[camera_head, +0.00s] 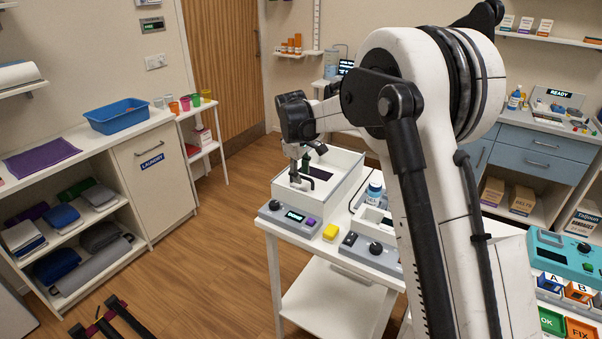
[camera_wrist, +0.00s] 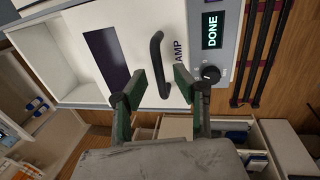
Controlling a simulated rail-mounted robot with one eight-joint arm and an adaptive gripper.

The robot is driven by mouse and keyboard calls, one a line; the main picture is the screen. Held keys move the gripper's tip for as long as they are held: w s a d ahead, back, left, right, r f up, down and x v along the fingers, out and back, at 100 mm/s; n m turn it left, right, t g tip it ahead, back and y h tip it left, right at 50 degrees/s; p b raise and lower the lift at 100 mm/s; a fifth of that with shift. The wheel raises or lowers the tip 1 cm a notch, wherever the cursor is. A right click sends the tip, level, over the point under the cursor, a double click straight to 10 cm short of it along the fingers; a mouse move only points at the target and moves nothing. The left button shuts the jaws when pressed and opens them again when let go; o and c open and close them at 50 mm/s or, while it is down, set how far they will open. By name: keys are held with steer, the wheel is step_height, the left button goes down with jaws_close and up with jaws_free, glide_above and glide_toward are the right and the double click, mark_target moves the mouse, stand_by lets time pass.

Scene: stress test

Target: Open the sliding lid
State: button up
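A white box (camera_head: 341,199) stands on the white table, with part of its top uncovered in the head view. In the wrist view, its white lid (camera_wrist: 80,55) carries a dark handle (camera_wrist: 157,62), a dark purple rectangle and partly hidden lettering. An uncovered white compartment (camera_wrist: 32,60) shows beside the lid at left. My gripper (camera_head: 306,164) is over the lid in the head view. In the wrist view my gripper (camera_wrist: 158,92) is open, with one green-padded finger on each side of the handle's near end. A gap shows between each finger and the handle.
A grey control unit (camera_head: 290,220) with a lit display stands in front of the box; the display (camera_wrist: 212,30) reads DONE in the wrist view.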

steer(key=shift+c, duration=0.2)
jaws_close()
steer(key=w+d+b, duration=0.1)
steer(key=w+d, duration=0.8)
steer(key=w, duration=0.3)
steer(key=shift+w, duration=0.15)
steer(key=shift+o, duration=0.2)
jaws_free()
step_height(320, 180, up, 12)
steer(key=s+a, duration=0.1)
steer(key=s, duration=0.1)
steer(key=shift+a, duration=0.25)
